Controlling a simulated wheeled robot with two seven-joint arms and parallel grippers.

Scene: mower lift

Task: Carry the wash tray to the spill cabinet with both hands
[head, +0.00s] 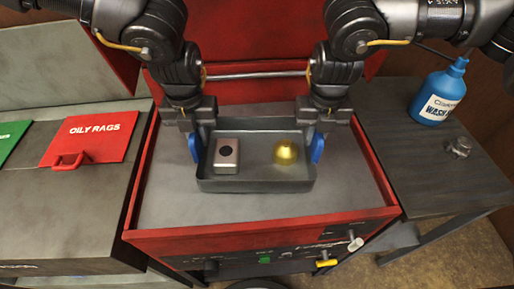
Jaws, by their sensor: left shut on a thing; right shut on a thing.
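The wash tray (256,186) is a grey rectangular pan with blue handles on its left and right sides. It holds a silver block with a dark round hole (227,156) and a gold domed piece (287,152). My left gripper (195,140) is shut on the left blue handle, and my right gripper (318,140) is shut on the right one. The tray looks level, over the grey top of a red-rimmed cabinet or cart (160,195). I cannot tell whether it touches that surface. Nothing in view is clearly marked as the spill cabinet.
A bench on the left has a red "OILY RAGS" lid (92,135) and a green lid (10,138). A dark side table (400,150) on the right holds a blue wash bottle (440,92) and a small metal part (459,147).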

